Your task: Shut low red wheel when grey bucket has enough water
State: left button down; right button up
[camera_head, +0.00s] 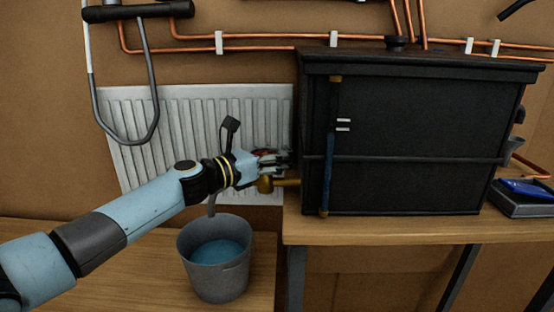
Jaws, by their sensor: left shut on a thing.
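The grey bucket (222,283) stands on the lower wooden bench, below the brass tap (266,185). Blue water (216,252) shows inside it, below the rim. My left gripper (277,160) is shut at the tap, in front of the radiator and next to the black tank. A little red of the low red wheel (258,154) shows between its fingers; most of the wheel is hidden by the gripper. A grey spout hangs under my wrist above the bucket. I cannot tell whether water is running. My right gripper is out of view.
A black tank (420,130) with a blue sight tube (327,160) stands on the higher wooden bench (400,230) at right. A white radiator (190,110) hangs behind my arm. Copper pipes run above. A dark tray (515,205) holding a blue thing sits at far right.

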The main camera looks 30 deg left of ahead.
pick_arm(q)
jog(key=m+h+b, duration=0.1)
jog(key=g+h+b, duration=0.1)
jog(key=m+g+h, duration=0.1)
jog(key=shift+s+d+f+m+h+b, duration=0.3)
jog(key=shift+d+b, duration=0.1)
jog(key=c, duration=1.1)
grip_release()
jog(key=shift+s, duration=0.1)
jog(key=o, duration=0.4)
jog(key=shift+a+r, duration=0.1)
jog(key=shift+r, duration=0.1)
jog(key=v, duration=1.1)
jog(key=shift+s+a+f, duration=0.1)
jog(key=shift+s+a, duration=0.15)
jog(key=shift+s, duration=0.05)
